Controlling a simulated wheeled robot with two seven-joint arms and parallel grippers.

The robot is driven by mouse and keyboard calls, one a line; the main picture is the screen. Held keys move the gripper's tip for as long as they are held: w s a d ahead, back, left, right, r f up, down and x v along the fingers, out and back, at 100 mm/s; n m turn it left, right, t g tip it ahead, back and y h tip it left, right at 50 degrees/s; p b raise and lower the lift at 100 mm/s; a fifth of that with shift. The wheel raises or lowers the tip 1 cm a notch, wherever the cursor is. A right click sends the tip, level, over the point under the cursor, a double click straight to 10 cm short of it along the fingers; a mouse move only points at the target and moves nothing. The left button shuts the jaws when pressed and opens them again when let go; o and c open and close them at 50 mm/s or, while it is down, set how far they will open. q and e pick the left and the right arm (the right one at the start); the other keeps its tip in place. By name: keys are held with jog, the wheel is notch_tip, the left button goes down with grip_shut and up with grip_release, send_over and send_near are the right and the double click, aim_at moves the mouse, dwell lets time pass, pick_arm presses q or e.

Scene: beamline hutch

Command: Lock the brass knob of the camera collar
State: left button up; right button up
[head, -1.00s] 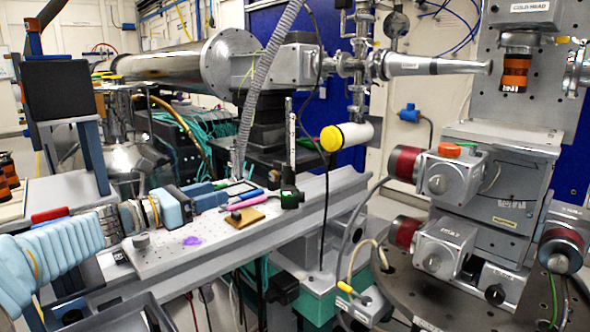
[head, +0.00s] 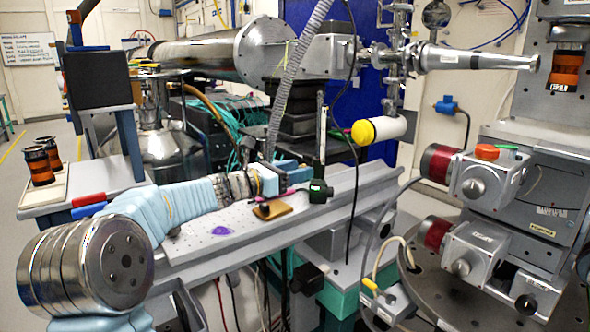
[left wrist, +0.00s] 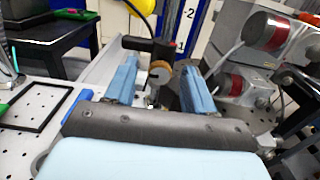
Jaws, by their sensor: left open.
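The black camera collar (head: 318,189) sits on an upright scaled post (head: 322,140) on the grey rail. It also shows in the left wrist view (left wrist: 152,47), with a round brass knob (left wrist: 160,72) facing me. My left gripper (head: 301,180) reaches in from the left, beside the collar. In the left wrist view its two light blue fingers (left wrist: 160,78) are apart, one on each side of the knob, with visible gaps. I cannot tell how far the fingertips are from it in depth. The knob is not clear in the head view. My right gripper is not in view.
A brown block (head: 272,210) and a purple patch (head: 221,231) lie on the perforated plate below my arm. A black cable hangs right of the post. A yellow-capped white cylinder (head: 381,130) is above right. Motor stages with red bands (head: 437,163) stand at right.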

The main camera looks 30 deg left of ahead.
pick_arm(q)
jog(key=shift+c, duration=0.2)
grip_shut()
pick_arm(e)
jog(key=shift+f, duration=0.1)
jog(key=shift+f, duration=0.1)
pick_arm(q)
jog(key=shift+f+m+b, duration=0.25)
jog(key=shift+m+b, duration=0.55)
jog(key=shift+b, duration=0.25)
jog(key=m+b, duration=0.4)
jog(key=b, duration=0.1)
jog(key=m+b, duration=0.5)
jog(key=shift+d+f+m, duration=0.15)
jog(key=shift+d+m, duration=0.05)
jog(key=shift+m, duration=0.1)
jog(key=m+b, duration=0.3)
jog(key=m, duration=0.1)
jog(key=shift+m+b, duration=0.95)
jog(key=shift+m, duration=0.45)
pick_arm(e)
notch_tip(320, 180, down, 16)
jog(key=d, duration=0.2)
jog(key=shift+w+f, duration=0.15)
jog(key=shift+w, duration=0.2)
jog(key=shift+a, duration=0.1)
